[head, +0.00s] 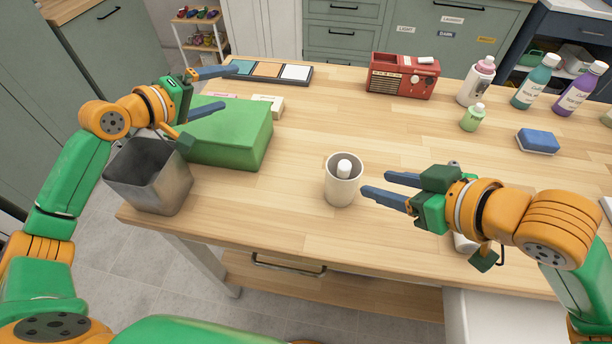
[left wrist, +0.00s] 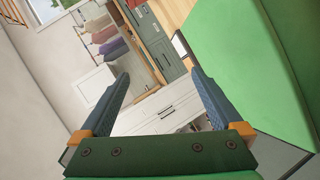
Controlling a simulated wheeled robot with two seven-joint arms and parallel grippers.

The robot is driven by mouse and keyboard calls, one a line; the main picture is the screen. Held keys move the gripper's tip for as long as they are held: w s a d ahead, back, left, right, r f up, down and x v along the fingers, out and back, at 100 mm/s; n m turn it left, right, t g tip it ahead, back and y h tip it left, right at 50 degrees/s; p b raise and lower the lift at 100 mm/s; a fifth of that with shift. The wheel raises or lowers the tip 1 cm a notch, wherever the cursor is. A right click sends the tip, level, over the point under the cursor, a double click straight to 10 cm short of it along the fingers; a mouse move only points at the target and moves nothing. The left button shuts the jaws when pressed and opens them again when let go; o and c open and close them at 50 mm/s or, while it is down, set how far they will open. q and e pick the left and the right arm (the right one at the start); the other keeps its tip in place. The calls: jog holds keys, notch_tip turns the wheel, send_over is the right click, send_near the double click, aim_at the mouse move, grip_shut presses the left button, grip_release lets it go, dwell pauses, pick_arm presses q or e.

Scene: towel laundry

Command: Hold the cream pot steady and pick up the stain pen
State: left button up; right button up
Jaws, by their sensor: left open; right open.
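The cream pot (head: 341,188) stands upright on the wooden table, near the middle of the front part. A white rounded pen end (head: 344,168) sticks up inside it; the rest of the pen is hidden by the pot's wall. My right gripper (head: 376,187) is open, just right of the pot, with its fingers pointing at it and a small gap between. My left gripper (head: 229,88) is open and empty at the far left, above the green box and well away from the pot. In the left wrist view its open fingers (left wrist: 160,100) have nothing between them.
A green box (head: 243,140) and a grey metal bin (head: 148,179) stand at the left. A red radio (head: 402,76), several bottles and a blue sponge (head: 537,141) are at the back and right. A white object is partly hidden under my right wrist. The table between box and pot is clear.

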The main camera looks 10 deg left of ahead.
pick_arm(q)
jog(key=s+d+f+n+g+h, duration=0.25)
jog(key=s+d+h, duration=0.2)
jog(key=d, duration=0.35)
jog(key=s+d+f+n+g+h, duration=0.1)
jog(key=s+d+g+h, duration=0.2)
jog(key=s+d, duration=0.4)
jog(key=n+t+y, duration=0.3)
jog(key=n+t, duration=0.4)
jog(key=n, duration=1)
send_over(330, 193)
jog(key=v, duration=0.4)
notch_tip(330, 193, down, 4)
jog(key=shift+h, duration=0.25)
notch_tip(330, 193, down, 7)
jog(key=shift+w+f, duration=0.1)
jog(key=shift+f, duration=0.1)
jog(key=shift+m, duration=0.25)
jog(key=x, duration=0.7)
jog(key=shift+w+d, duration=0.25)
